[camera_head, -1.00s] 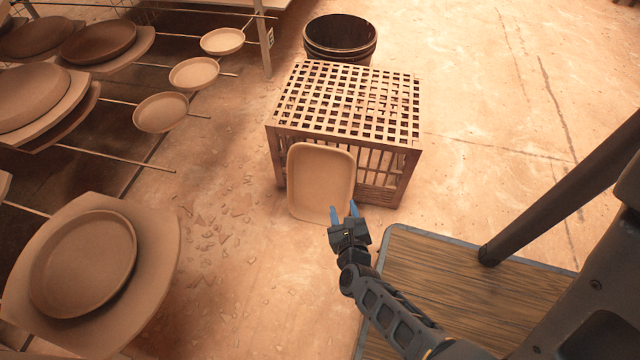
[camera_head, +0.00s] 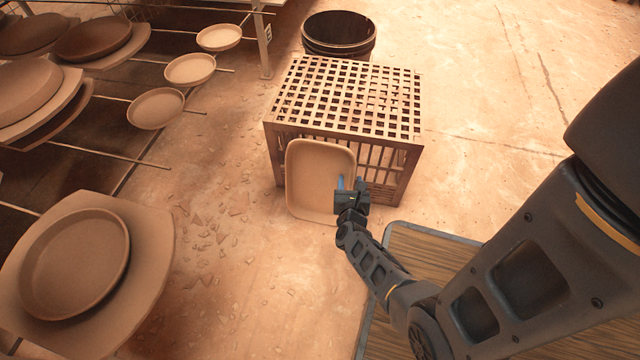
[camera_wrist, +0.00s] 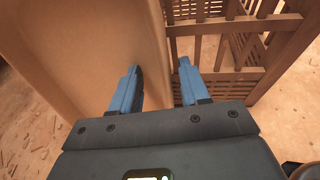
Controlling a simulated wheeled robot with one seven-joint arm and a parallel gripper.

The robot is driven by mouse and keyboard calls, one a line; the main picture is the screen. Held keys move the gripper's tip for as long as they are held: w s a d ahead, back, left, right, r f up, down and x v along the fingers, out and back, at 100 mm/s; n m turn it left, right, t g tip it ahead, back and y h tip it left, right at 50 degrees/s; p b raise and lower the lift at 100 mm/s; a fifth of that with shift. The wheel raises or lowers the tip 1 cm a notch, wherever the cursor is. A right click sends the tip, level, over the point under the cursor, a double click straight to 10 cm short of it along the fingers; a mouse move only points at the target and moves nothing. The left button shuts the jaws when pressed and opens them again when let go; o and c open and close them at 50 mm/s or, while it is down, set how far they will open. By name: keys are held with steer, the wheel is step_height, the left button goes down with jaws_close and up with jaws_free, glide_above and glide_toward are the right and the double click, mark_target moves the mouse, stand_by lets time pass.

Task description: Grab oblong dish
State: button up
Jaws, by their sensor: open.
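The oblong dish (camera_head: 314,178) is a tan, rounded rectangular tray. It stands upright, leaning on the front of a wooden slatted crate. My gripper (camera_head: 350,184) is at the dish's right edge, low down, with its two blue fingers apart and nothing visibly held. In the wrist view the dish (camera_wrist: 85,50) fills the upper left. The gripper (camera_wrist: 158,85) has its left finger in front of the dish's face and its right finger past the dish's right edge, over the crate's slats. I cannot tell whether a finger touches the dish.
The slatted crate (camera_head: 345,95) stands right behind the dish, with a dark barrel (camera_head: 338,35) beyond it. A rack with plates and pans (camera_head: 190,70) is on the left. Broken shards (camera_head: 215,225) lie on the floor. Floor to the right of the crate is clear.

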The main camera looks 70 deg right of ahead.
steer(key=shift+c, duration=0.3)
jaws_close()
stand_by(1.1)
